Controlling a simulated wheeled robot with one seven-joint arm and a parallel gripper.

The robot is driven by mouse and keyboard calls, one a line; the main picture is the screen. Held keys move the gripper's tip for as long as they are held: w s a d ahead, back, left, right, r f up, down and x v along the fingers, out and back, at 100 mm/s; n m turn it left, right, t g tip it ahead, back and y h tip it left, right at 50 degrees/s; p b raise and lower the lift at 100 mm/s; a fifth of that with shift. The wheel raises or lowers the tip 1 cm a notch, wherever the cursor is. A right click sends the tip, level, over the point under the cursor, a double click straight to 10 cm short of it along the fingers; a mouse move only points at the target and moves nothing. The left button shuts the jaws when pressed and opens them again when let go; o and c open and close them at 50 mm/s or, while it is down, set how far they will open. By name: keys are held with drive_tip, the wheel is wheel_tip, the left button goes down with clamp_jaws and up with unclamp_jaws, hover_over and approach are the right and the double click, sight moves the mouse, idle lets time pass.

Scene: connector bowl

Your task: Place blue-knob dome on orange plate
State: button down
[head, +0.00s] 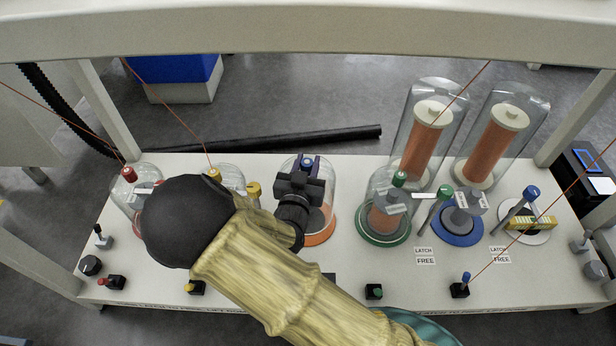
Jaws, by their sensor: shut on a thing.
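In the head view, the blue-knob dome (288,167) is a clear glass dome at the middle of the white table. Its blue knob (307,161) shows between the jaws of my gripper (306,168), which is shut on it. The orange plate (325,232) is a round orange base under the dome, and its right and front rim shows. The dome stands upright over the plate. I cannot tell whether its lower rim touches the plate, because my gripper and wrist cover much of it.
A green-knob dome (377,187) stands on a green plate (386,238) to the right. A blue plate (460,232) and a white plate (537,234) lie further right. Two tall glass cylinders (431,92) stand behind. Red-knob (129,174) and yellow-knob (254,189) domes are left, partly behind my arm.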

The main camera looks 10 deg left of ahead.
drive_tip(key=shift+w+f+b, duration=0.1)
drive_tip(key=shift+f+b, duration=1.25)
drive_tip(key=shift+f, duration=0.6)
drive_tip(key=c, duration=1.1)
unclamp_jaws()
drive_tip(key=shift+a, duration=0.1)
drive_tip(key=shift+s, duration=0.25)
drive_tip(key=s+p, duration=0.5)
drive_tip(key=s, duration=0.6)
drive_tip(key=shift+s+d, duration=0.25)
drive_tip(key=shift+s, duration=0.05)
